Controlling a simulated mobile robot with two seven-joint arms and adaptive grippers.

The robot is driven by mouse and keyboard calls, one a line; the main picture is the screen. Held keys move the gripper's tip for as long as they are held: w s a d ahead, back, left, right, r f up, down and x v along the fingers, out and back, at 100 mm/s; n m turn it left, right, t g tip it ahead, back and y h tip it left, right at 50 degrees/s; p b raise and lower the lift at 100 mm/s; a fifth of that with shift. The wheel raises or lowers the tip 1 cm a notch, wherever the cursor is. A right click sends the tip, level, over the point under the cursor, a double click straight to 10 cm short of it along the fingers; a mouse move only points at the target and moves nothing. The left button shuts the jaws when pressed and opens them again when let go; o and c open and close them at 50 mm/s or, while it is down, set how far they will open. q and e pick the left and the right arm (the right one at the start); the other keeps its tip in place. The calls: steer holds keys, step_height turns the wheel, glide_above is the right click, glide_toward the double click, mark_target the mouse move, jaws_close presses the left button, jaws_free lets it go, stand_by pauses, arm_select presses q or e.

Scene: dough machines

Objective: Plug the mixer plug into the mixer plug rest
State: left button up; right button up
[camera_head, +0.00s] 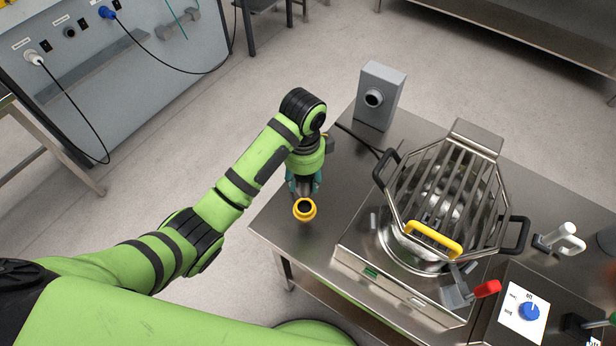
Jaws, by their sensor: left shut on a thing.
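My left gripper (303,188) points down above the left part of the steel table and is shut on the yellow mixer plug (305,211). The plug has a round yellow collar with a dark opening facing the camera; the fingers hide part of it. My right gripper is not in view.
The mixer (425,215), with a barred guard and yellow handle, stands right of my left gripper. A dark cable (357,138) lies between the gripper and the mixer. A control panel (524,310) is at lower right. A grey wall panel (110,60) holds white and blue plugs.

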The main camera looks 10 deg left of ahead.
arm_select(q)
steer(key=shift+w+a, duration=0.15)
steer(key=shift+f, duration=0.5)
steer(key=shift+f+b, duration=0.95)
steer(key=shift+f, duration=1.75)
steer(key=shift+r, duration=0.1)
steer(key=shift+r, duration=0.1)
steer(key=shift+p, duration=0.6)
steer(key=shift+f+b, duration=0.75)
steer(key=shift+f, duration=1.05)
